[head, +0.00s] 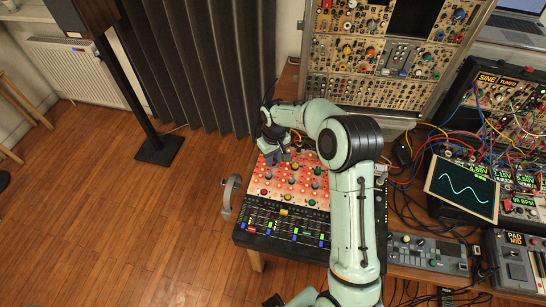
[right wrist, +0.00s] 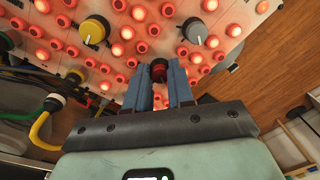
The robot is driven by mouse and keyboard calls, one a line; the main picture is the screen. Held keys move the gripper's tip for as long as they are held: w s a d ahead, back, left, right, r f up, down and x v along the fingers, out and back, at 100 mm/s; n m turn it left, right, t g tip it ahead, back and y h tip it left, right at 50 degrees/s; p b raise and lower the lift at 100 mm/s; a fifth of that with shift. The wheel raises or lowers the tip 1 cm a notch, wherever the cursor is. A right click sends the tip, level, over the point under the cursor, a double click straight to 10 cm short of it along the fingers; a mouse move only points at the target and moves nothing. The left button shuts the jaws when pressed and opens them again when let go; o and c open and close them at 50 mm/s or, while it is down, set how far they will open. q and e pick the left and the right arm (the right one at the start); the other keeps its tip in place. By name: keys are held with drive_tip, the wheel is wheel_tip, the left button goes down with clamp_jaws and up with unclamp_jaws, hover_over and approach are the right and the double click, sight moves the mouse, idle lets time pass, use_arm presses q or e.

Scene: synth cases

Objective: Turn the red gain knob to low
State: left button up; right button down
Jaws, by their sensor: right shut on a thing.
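The red gain knob (right wrist: 158,70) sits between the fingertips of my right gripper in the right wrist view. My right gripper (right wrist: 159,86) is shut on it, one blue-grey finger on each side. The fingers cover the knob's sides, and I cannot read its pointer or any low mark. In the head view my right gripper (head: 279,158) is at the far left part of the red-lit mixer panel (head: 262,188); the knob is hidden there behind the gripper. My left gripper is not in view.
A yellow-capped knob (right wrist: 94,30) and a grey knob (right wrist: 195,30) stand near the held knob among several glowing red buttons. Cables (right wrist: 45,105) run beside the panel. Headphones (head: 230,195) hang at the desk's left edge. An oscilloscope (head: 462,190) stands at right.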

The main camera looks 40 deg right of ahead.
idle(0.3)
drive_tip(key=c, duration=1)
unclamp_jaws()
drive_tip(key=r, duration=0.6)
drive_tip(key=r+p, duration=0.1)
drive_tip(key=r, duration=0.6)
drive_tip(key=shift+d+r, duration=0.2)
drive_tip(key=shift+r, duration=0.05)
